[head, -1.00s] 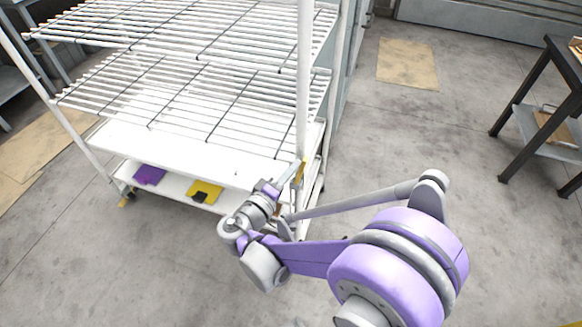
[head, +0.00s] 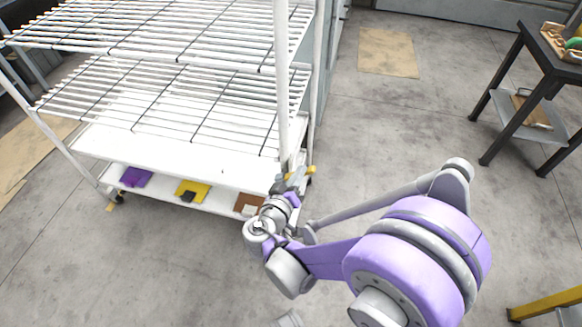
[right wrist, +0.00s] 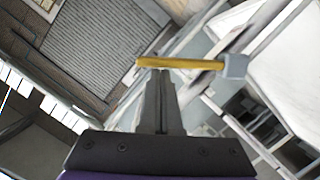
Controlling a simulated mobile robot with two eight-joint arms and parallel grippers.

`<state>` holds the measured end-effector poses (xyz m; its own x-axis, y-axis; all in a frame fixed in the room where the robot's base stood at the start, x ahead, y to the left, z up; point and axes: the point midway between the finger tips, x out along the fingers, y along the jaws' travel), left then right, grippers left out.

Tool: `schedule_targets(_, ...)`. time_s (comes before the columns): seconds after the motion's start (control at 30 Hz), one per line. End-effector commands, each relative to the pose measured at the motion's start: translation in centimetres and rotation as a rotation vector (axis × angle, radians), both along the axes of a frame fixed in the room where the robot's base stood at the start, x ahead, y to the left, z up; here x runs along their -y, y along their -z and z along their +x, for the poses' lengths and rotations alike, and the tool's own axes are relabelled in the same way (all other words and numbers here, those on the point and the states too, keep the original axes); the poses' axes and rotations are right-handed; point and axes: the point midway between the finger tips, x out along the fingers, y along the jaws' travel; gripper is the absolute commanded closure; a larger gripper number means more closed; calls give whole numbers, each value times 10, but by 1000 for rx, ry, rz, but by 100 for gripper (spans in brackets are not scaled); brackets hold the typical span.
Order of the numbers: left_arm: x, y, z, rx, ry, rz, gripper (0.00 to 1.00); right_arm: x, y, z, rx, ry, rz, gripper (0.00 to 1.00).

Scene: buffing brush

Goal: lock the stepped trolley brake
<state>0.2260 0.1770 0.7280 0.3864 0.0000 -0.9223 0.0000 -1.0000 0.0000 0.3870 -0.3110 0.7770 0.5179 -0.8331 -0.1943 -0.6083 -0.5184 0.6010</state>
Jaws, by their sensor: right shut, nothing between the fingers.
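The stepped trolley (head: 150,145) is a white wheeled rack with wire shelves, filling the left of the head view. A yellow lever (right wrist: 180,63) with a grey block at its right end crosses the right wrist view. A yellow piece shows by the trolley's near right corner in the head view (head: 310,170). My right gripper (head: 290,177) is at that corner, partly hidden by its own wrist. In the right wrist view its fingers (right wrist: 160,78) are shut and empty, tips right at the lever; contact is unclear. My left gripper is not in view.
Purple (head: 136,177), yellow (head: 192,190) and brown (head: 249,203) items lie on the trolley's bottom shelf. Another yellow piece (head: 110,206) is by the left wheel. A dark table (head: 550,60) stands at right. The floor between is open.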

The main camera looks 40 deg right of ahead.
Motion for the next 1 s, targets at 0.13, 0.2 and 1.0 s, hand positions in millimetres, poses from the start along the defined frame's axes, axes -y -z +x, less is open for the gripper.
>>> schedule_targets(0.13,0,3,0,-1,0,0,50,8,10,-9,106,1,89,100)
schedule_targets(0.2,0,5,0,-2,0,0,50,10,15,-12,156,1,133,100)
schedule_targets(1.0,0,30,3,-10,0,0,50,23,54,-27,431,-1,367,100)
